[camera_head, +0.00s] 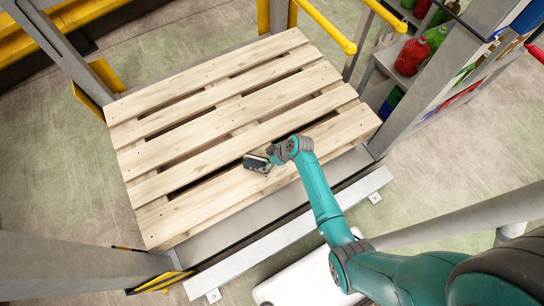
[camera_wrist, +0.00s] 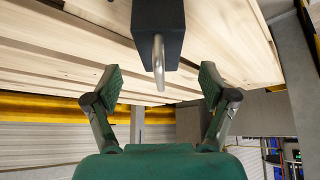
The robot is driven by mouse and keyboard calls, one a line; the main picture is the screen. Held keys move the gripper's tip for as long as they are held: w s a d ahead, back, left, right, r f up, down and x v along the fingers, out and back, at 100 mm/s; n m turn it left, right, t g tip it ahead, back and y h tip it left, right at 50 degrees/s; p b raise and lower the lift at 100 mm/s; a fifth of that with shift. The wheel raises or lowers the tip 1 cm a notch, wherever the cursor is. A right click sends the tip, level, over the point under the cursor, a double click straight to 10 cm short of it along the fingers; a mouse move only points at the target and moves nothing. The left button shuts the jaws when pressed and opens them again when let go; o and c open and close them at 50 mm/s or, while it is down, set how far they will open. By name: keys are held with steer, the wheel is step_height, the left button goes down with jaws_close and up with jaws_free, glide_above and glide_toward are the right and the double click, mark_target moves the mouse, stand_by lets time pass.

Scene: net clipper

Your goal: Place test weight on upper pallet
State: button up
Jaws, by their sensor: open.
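The test weight (camera_wrist: 158,28) is a dark block with a bright metal loop handle, in the top middle of the wrist view. It appears to rest on the boards of the wooden pallet (camera_head: 240,104), which also fills the top of the wrist view (camera_wrist: 60,45). My gripper (camera_wrist: 156,86) is open. Its two dark green fingers stand apart on either side of the handle, with visible gaps and no contact seen. In the head view my arm reaches over the pallet's near right part. A small dark shape there is too small to separate into gripper and weight.
The pallet's other boards are bare. Yellow rails (camera_head: 322,27) and grey posts stand around it. A shelf with red and green containers (camera_head: 411,56) is at the upper right. A grey metal beam (camera_head: 290,235) runs along the pallet's near edge.

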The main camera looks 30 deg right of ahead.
steer(key=shift+v, duration=2.35)
steer(key=s+a+r+m+t+h, duration=0.2)
steer(key=s+m, duration=0.1)
steer(key=s, duration=0.8)
steer(key=s+a+r+m+t+h, duration=0.1)
steer(key=s+r+m+t+h, duration=0.15)
steer(key=s, duration=0.85)
steer(key=s+r+m+t, duration=0.1)
steer(key=s+r, duration=0.3)
steer(key=r, duration=0.5)
steer(key=s+a+r+m+t, duration=0.1)
steer(key=s+r+t, duration=0.1)
steer(key=s+r, duration=0.3)
steer(key=s+r+m+t, duration=0.1)
steer(key=s+r, duration=0.4)
steer(key=r, duration=0.9)
steer(key=shift+t, duration=0.85)
